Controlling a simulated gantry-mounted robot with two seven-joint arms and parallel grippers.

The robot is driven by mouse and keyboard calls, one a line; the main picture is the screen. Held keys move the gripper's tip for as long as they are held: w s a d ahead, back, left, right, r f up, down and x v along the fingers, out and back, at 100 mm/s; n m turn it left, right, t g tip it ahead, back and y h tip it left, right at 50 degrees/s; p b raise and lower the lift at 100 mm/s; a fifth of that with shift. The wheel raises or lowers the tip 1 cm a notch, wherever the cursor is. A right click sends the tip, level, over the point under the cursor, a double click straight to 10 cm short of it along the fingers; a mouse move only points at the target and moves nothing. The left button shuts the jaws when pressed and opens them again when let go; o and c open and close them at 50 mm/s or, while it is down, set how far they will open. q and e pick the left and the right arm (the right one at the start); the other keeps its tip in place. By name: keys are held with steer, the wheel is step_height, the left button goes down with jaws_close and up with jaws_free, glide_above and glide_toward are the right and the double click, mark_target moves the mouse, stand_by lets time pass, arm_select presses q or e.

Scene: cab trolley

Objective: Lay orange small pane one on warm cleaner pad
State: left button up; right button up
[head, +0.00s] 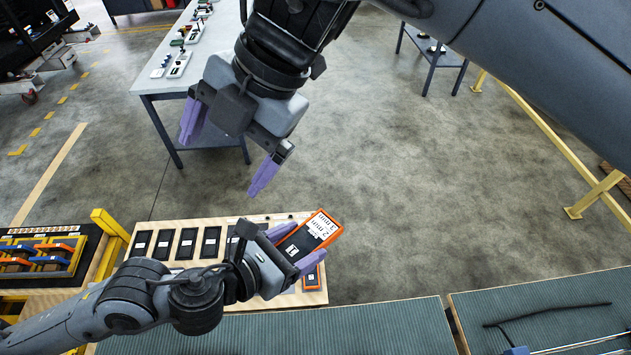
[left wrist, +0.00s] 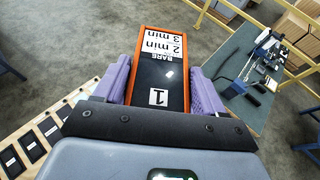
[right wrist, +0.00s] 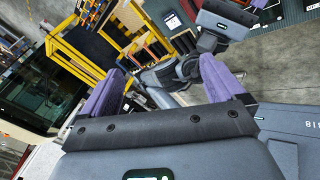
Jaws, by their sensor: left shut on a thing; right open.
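The orange small pane one (head: 319,231) has an orange frame, a black face and a white label reading "2 min 3 min". My left gripper (head: 300,246) is shut on it and holds it tilted above the wooden board (head: 232,222). In the left wrist view the pane (left wrist: 160,70), marked "1", sits between the two purple fingers (left wrist: 160,88). My right gripper (head: 222,166) is open and empty, above and left of the pane. It also shows in the right wrist view (right wrist: 168,95). I cannot tell which surface is the warm cleaner pad.
Several dark panes (head: 186,243) lie in a row on the board, and another orange-framed piece (head: 312,279) shows at its right end. Ribbed green surfaces (head: 385,330) lie at the front. A rack of orange and blue items (head: 40,255) stands left. A yellow rail (head: 600,190) runs right.

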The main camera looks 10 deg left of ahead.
steer(key=w+d+f+m+h, duration=0.2)
steer(key=d+f+h, duration=0.15)
steer(key=f, duration=0.25)
steer(key=m+t+h, duration=0.1)
steer(key=m+h, duration=0.1)
steer(key=h, duration=0.1)
glide_toward(315, 228)
steer(key=shift+y, duration=0.25)
steer(key=f, duration=0.9)
steer(key=shift+d+f, duration=0.3)
steer(key=shift+f, duration=0.1)
steer(key=shift+c, duration=0.3)
arm_select(q)
steer(key=shift+d, duration=0.1)
arm_select(e)
steer(key=c, duration=1)
arm_select(q)
steer(key=o, duration=1.3)
steer(key=shift+c, duration=0.2)
arm_select(e)
steer(key=shift+a, duration=0.1)
steer(key=shift+c, duration=0.7)
arm_select(q)
steer(key=shift+w+a+f, duration=0.15)
steer(key=shift+a, duration=0.1)
arm_select(e)
steer(key=shift+s, duration=0.15)
